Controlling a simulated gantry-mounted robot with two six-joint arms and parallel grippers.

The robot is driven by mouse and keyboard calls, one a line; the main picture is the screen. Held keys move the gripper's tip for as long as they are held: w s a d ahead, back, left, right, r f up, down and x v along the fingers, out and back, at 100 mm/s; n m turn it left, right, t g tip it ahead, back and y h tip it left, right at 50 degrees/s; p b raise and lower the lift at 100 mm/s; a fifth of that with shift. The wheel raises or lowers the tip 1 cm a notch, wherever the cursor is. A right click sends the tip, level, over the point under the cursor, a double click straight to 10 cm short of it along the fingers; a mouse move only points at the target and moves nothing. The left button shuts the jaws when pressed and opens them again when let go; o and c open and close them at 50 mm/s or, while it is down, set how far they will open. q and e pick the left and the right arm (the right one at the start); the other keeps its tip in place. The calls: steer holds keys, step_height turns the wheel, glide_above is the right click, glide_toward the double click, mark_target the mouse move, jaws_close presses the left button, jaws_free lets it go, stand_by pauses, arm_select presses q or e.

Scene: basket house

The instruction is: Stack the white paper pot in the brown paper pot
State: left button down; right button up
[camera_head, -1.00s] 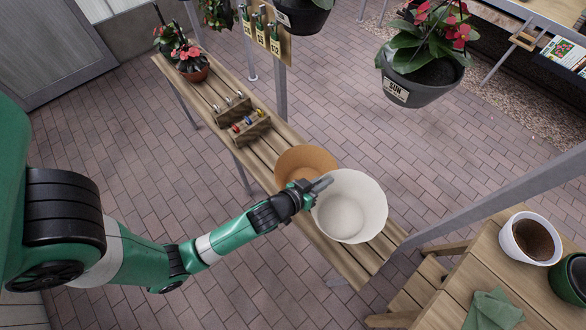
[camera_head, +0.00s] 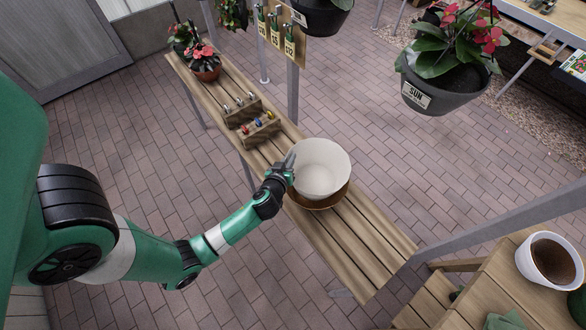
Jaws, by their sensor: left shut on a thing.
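The white paper pot (camera_head: 323,172) is in the head view, over the slatted wooden bench. Its mouth faces up and its inside is empty. My left gripper (camera_head: 287,168) is shut on the left side of its rim. The brown paper pot (camera_head: 327,200) shows only as a brown curve below the white pot's lower edge; the white pot hides the rest. The white pot is above or inside the brown one; how deep it sits I cannot tell. My right gripper is not in view.
The bench (camera_head: 352,237) is clear in front of the pots. Two small wooden racks (camera_head: 259,131) and a potted red flower (camera_head: 205,66) stand farther back. A hanging pot (camera_head: 443,92) is at upper right. A side table holds a white pot of soil (camera_head: 525,264).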

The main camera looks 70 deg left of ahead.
arm_select(q)
step_height(320, 180, down, 4)
steer(key=shift+r+b, duration=0.1)
steer(key=shift+b, duration=0.75)
steer(key=shift+r, duration=0.1)
steer(key=shift+f+b, duration=0.65)
steer(key=shift+b, duration=0.1)
steer(key=c, duration=0.9)
jaws_free()
